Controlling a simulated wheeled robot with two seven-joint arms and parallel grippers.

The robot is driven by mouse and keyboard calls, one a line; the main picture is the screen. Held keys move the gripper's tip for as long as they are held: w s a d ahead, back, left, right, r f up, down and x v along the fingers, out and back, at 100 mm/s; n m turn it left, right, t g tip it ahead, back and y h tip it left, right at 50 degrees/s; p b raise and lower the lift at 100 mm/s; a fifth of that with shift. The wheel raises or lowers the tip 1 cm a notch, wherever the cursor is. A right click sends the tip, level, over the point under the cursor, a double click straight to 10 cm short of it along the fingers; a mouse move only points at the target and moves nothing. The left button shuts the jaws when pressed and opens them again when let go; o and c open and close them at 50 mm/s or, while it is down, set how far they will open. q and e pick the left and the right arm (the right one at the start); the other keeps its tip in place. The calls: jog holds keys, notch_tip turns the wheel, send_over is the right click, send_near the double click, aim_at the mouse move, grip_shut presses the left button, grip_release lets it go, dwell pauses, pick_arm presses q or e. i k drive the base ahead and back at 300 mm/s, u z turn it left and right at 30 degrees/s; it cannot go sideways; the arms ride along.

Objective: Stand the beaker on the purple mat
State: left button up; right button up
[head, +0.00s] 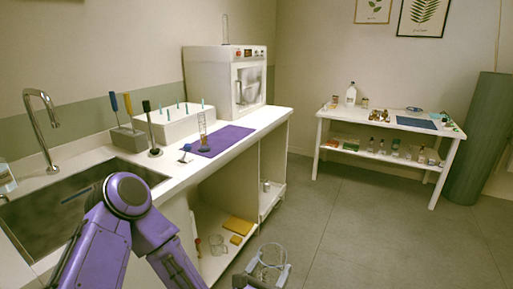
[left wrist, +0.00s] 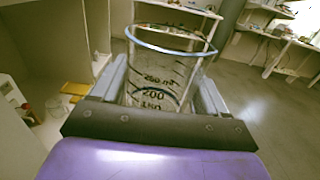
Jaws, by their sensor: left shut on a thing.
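The clear glass beaker (head: 270,256) is in my left gripper (head: 263,275), low at the bottom of the head view, in front of the counter and out over the floor. In the left wrist view the beaker (left wrist: 155,75) stands between the two fingers of the gripper (left wrist: 160,92), its round rim and dark volume marks showing. The purple mat (head: 232,136) lies flat on the counter, farther back and to the left of the beaker. My right gripper is not in view.
A clear cylinder with a blue base (head: 204,148) stands at the mat's left part. A small blue item (head: 185,149) is by the mat's near left edge. A white rack box (head: 173,124) and a white oven (head: 222,80) stand behind. Open shelves (head: 215,225) lie under the counter.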

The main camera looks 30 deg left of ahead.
aim_at(229, 135)
jog(key=u, duration=0.35)
jog(key=i, duration=1.7)
jog(key=u, duration=0.4)
